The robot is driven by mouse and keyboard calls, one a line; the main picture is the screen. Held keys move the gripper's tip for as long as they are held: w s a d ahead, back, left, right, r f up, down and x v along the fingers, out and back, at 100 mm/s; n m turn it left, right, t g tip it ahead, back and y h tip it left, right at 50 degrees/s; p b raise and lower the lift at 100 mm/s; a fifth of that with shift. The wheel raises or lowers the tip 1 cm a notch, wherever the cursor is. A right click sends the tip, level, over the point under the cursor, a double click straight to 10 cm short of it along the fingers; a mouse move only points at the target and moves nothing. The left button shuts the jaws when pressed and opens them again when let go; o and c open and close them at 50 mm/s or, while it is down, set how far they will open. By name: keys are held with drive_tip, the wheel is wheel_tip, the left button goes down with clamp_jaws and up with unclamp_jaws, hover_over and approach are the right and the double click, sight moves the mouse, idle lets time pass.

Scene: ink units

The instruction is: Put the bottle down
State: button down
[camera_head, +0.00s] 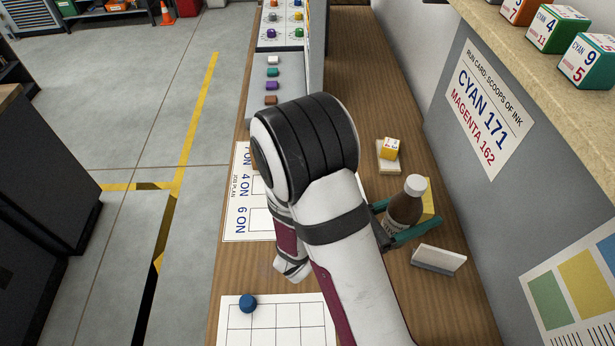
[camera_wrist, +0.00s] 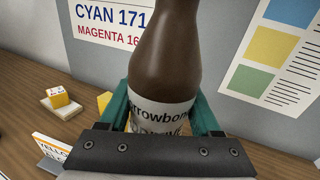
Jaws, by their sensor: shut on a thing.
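A brown bottle (camera_head: 404,205) with a white cap and a white label is at the right side of the wooden bench, near the grey wall. It also fills the middle of the wrist view (camera_wrist: 168,60), where its cap is out of frame. My gripper (camera_head: 408,230) has teal fingers, one on each side of the bottle, and is shut on it around the label. The bottle looks close to upright. Its base is hidden by the gripper, so I cannot tell whether it touches the bench.
A yellow block (camera_head: 428,200) stands just behind the bottle. A white card holder (camera_head: 438,260) is close at its right front. A yellow cube (camera_head: 390,148) on a pale base sits farther back. A gridded sheet (camera_head: 280,322) with a blue knob (camera_head: 248,303) lies at the front left.

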drive_tip(key=w+a+r+n+t+y, duration=0.1)
drive_tip(key=w+a+n+t+y, duration=0.25)
drive_tip(key=w, duration=0.85)
drive_tip(key=w+a+r+n+t+y, duration=0.1)
drive_tip(key=w+a+n+t+y, duration=0.3)
drive_tip(key=w, duration=0.7)
drive_tip(key=shift+m+t+h, duration=0.35)
drive_tip(key=shift+t+h, duration=0.1)
drive_tip(key=shift+h, duration=0.1)
drive_tip(key=w+a+f, duration=0.1)
drive_tip(key=a+f, duration=0.2)
drive_tip(key=f, duration=0.2)
drive_tip(key=w+a+f, duration=0.2)
drive_tip(key=f, duration=0.3)
drive_tip(key=w+a+f, duration=0.2)
drive_tip(key=a+f, duration=0.1)
drive_tip(key=f, duration=0.3)
drive_tip(key=shift+w+a, duration=0.1)
drive_tip(key=shift+a, duration=0.2)
drive_tip(key=shift+f, duration=0.25)
drive_tip(key=shift+c, duration=0.5)
unclamp_jaws()
drive_tip(key=shift+f, duration=0.15)
